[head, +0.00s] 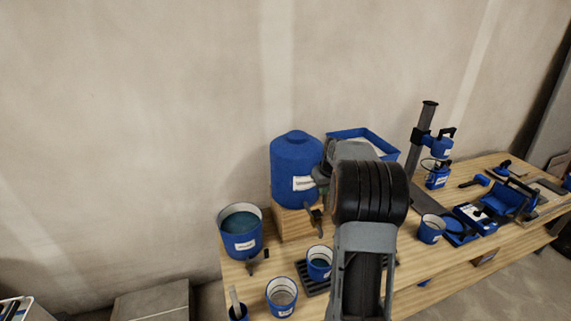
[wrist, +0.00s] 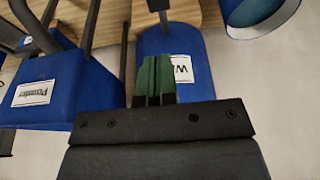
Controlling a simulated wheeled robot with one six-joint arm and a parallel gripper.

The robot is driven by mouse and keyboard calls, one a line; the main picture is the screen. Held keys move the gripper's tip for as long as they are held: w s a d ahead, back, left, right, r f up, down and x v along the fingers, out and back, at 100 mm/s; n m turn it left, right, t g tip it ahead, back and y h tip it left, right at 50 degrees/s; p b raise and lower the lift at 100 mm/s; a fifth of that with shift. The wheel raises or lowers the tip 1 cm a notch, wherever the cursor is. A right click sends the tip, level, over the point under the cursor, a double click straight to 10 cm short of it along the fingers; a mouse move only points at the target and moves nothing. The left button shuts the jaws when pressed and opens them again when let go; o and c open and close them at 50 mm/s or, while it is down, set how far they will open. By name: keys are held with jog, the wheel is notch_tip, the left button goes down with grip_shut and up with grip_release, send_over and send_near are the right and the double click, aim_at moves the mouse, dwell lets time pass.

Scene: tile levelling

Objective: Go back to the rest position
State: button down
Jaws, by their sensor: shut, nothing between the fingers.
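My gripper (wrist: 156,62) shows in the wrist view with its green fingers together and nothing between them. Behind the fingers is a blue tank (wrist: 187,48) with a white label; I cannot tell whether they touch. In the head view the same kind of blue tank (head: 293,158) stands on a wooden block, just left of my raised arm. There my arm covers most of the gripper, and its fingertips cannot be made out.
The wooden workbench (head: 413,268) holds a large blue bucket (head: 240,243), smaller buckets (head: 282,299), a blue tray (head: 379,137), a mixer stand (head: 421,130) and several tools. A labelled blue container (wrist: 62,92) is left in the wrist view. The air above the bench is clear.

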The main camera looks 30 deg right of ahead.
jog(key=s+a+r, duration=0.3)
jog(key=s+a, duration=0.8)
jog(key=a, duration=0.2)
jog(key=s+a+r+n+t, duration=0.1)
jog(key=s+a+r, duration=0.2)
jog(key=s+a, duration=0.8)
jog(key=shift+a+r+n, duration=0.25)
jog(key=shift+a+n, duration=0.05)
jog(key=shift+a, duration=0.65)
jog(key=shift+s, duration=0.1)
